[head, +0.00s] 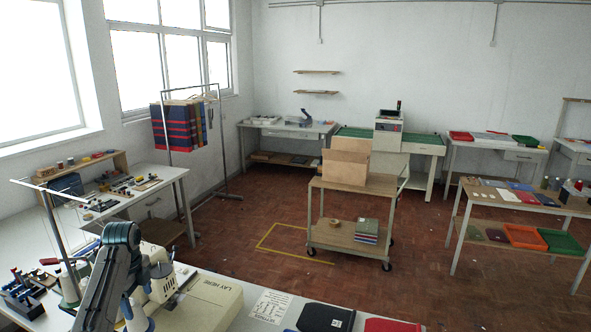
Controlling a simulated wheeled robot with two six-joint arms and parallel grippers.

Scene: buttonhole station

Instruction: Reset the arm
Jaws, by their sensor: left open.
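My left arm rises from the bottom left of the head view and bends over at its top. My left gripper (138,316) points down beside the cream sewing machine (160,283) on the near bench. It is open. Nothing shows between its fingers, though their tips are small and close to the lower edge of the picture. I cannot tell whether it touches anything. My right gripper is not in view.
A cream block marked "LAY HERE" (213,300), a printed sheet (269,306), a black folded piece (326,317) and a red one (392,325) lie along the near bench. Thread and small tools crowd its left. A trolley (352,236) stands on open floor beyond.

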